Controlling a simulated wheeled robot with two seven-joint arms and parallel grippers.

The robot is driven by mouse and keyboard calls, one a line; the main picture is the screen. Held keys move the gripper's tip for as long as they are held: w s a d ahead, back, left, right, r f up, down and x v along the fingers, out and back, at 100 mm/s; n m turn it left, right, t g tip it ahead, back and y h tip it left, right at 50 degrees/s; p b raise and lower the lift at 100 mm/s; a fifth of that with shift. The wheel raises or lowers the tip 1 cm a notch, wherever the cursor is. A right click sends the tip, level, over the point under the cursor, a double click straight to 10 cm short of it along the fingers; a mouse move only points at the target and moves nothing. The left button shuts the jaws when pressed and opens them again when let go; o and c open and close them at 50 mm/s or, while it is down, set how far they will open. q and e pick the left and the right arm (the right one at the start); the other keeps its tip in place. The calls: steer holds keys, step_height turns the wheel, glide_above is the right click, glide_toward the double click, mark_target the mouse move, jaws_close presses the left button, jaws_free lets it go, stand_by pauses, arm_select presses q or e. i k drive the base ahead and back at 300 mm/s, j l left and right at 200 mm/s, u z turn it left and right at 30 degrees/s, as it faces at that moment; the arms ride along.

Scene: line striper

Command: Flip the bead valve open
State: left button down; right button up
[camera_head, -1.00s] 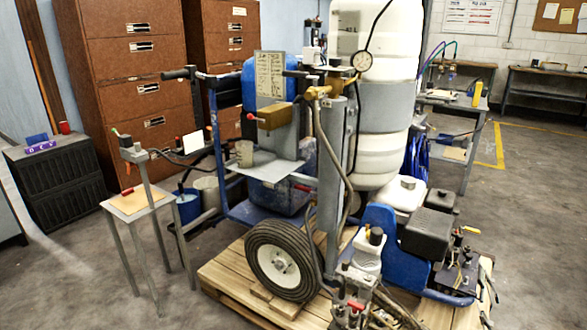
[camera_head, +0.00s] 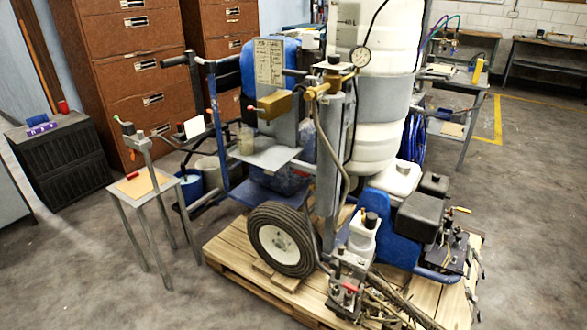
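The line striper stands on a wooden pallet (camera_head: 240,271), with a large white tank (camera_head: 382,100) at its back. Several small levers show, and I cannot tell which is the bead valve. A red-tipped lever (camera_head: 251,108) sticks out left from a brass block (camera_head: 274,106) in the middle of the machine. A red handle (camera_head: 351,287) sits on a metal valve block (camera_head: 346,275) low at the front. A yellow lever (camera_head: 461,210) is at the right by the engine (camera_head: 421,214). Neither of my grippers is in view.
A black crate (camera_head: 59,158) and brown drawer cabinets (camera_head: 130,70) stand behind. Buckets (camera_head: 192,187) sit beside the frame. The floor at front left and right is clear.

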mark_target(300, 172)
steer(key=i+j+z, duration=0.1)
steer(key=i+j, duration=0.3)
steer(key=i+j+z, duration=0.15)
steer(key=i+j, duration=0.3)
steer(key=i+j+z, duration=0.1)
steer(key=i+j, duration=0.4)
steer(key=i+j+z, duration=0.15)
steer(key=i+j, duration=0.3)
steer(key=i+j+z, duration=0.1)
steer(key=i+j, duration=0.3)
steer(key=j, duration=0.3)
